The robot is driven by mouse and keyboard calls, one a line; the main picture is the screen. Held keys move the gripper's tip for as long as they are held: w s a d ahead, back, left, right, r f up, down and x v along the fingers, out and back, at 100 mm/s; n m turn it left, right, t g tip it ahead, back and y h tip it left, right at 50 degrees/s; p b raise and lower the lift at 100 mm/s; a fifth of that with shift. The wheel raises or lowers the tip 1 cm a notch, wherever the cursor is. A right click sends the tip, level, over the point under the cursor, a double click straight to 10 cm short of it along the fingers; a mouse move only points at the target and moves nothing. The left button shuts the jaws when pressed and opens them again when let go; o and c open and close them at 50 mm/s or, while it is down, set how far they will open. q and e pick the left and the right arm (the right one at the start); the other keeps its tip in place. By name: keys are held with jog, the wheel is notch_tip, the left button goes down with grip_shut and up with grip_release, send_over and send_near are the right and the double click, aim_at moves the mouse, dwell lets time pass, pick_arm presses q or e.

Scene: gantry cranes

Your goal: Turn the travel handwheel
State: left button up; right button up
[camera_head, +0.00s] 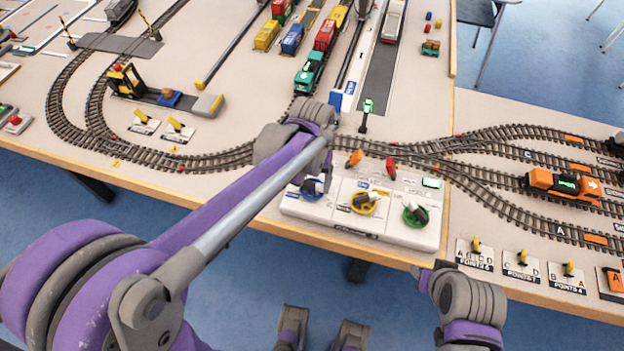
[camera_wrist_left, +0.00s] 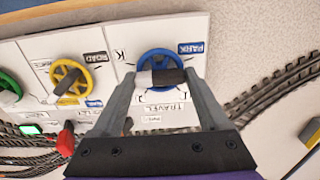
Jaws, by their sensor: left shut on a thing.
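The travel handwheel (camera_wrist_left: 160,66) is blue, with a white-and-dark grip bar across it and a "TRAVEL" label beside it in the left wrist view. In the head view the blue wheel (camera_head: 312,188) is at the left end of the white control panel (camera_head: 330,225), partly hidden by my left arm. My left gripper (camera_wrist_left: 159,78) is shut on the grip bar, one finger on each side. My right gripper (camera_head: 422,279) is low at the lower right, off the table's front edge; its jaws are not clear.
The panel also has a yellow wheel (camera_head: 365,203) and a green one (camera_head: 415,215), with orange (camera_head: 355,157) and red (camera_head: 390,166) levers behind. Tracks run behind the panel. An orange locomotive (camera_head: 563,183) stands at right; point switches (camera_head: 522,259) line the front edge.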

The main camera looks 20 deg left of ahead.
aim_at(313, 183)
pick_arm(q)
jog(key=n, duration=0.5)
jog(key=shift+n, duration=0.3)
jog(key=n, duration=0.5)
jog(key=shift+p, duration=0.35)
jog(key=o, duration=1.2)
jog(key=shift+o, duration=0.2)
jog(key=shift+r, duration=0.1)
notch_tip(313, 183, up, 11)
jog(key=p, duration=0.1)
